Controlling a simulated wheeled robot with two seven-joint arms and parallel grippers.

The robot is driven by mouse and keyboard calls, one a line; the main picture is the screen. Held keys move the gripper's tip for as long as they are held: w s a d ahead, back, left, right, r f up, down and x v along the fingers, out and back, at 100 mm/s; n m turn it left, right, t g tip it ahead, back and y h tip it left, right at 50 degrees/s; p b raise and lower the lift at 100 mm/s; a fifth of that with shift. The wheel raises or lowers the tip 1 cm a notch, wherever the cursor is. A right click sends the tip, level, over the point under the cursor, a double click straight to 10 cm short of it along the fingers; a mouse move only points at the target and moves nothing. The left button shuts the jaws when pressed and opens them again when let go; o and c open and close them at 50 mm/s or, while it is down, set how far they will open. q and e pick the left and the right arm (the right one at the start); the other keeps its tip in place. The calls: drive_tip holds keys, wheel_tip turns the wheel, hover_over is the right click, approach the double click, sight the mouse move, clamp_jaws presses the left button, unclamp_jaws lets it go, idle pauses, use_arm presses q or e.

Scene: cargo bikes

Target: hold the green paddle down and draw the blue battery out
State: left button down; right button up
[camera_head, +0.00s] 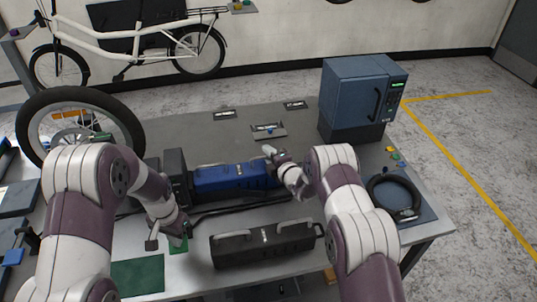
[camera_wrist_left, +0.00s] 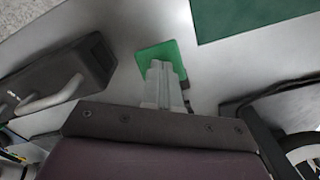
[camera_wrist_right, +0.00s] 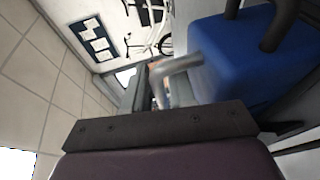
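The blue battery (camera_head: 232,178) lies on the table with its left end against a dark dock block (camera_head: 176,175). It also fills the right of the right wrist view (camera_wrist_right: 235,58). The green paddle (camera_head: 177,247) lies near the front left, mostly behind my left gripper (camera_head: 181,238). In the left wrist view my shut fingers (camera_wrist_left: 164,72) overlap the paddle (camera_wrist_left: 150,52); contact cannot be told. My right gripper (camera_head: 276,164) is at the battery's right end. In the right wrist view its fingers (camera_wrist_right: 160,92) stand apart beside the battery's grey handle (camera_wrist_right: 180,64), which reaches between them.
A dark battery-like case (camera_head: 262,245) with a handle lies in front of the blue battery. A blue-grey cabinet (camera_head: 352,95) stands at the back right. A coiled black cable (camera_head: 398,198) lies on the right. A bike wheel (camera_head: 78,128) stands at left. A dark green mat (camera_head: 138,275) lies front left.

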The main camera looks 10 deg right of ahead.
drive_tip(key=shift+w+a+f, duration=0.1)
drive_tip(key=shift+w, duration=0.3)
clamp_jaws()
idle(1.2)
drive_tip(key=d, duration=1.7)
drive_tip(key=shift+r, duration=0.2)
idle(0.8)
use_arm(q)
drive_tip(key=shift+r, duration=0.15)
use_arm(e)
drive_tip(key=shift+w, duration=0.1)
use_arm(q)
wheel_tip(320, 180, up, 7)
idle(0.5)
